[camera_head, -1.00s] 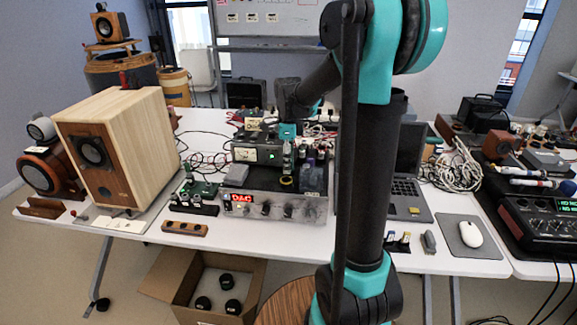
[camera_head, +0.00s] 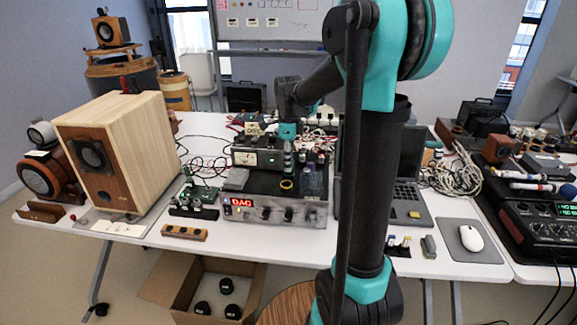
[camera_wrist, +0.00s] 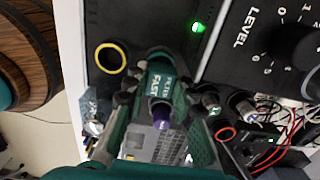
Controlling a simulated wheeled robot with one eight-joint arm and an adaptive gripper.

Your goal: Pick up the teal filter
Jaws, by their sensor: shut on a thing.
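The teal filter (camera_wrist: 161,84) is a small teal cylinder with white lettering, and its text partly reads "FAST". It shows in the middle of the wrist view with a purple part at its lower end. In the head view my gripper (camera_head: 288,148) is above the dark top of the DAC box (camera_head: 275,212), behind the yellow ring. The filter is too small there to make out well, and I cannot tell how far it is above the surface.
A yellow ring (camera_head: 287,184) lies on the box top. A black meter unit (camera_head: 258,157) stands close behind, left of my gripper. Several small cylinders stand to the right in the wrist view. A laptop (camera_head: 408,200) is right; a wooden speaker (camera_head: 125,150) is left.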

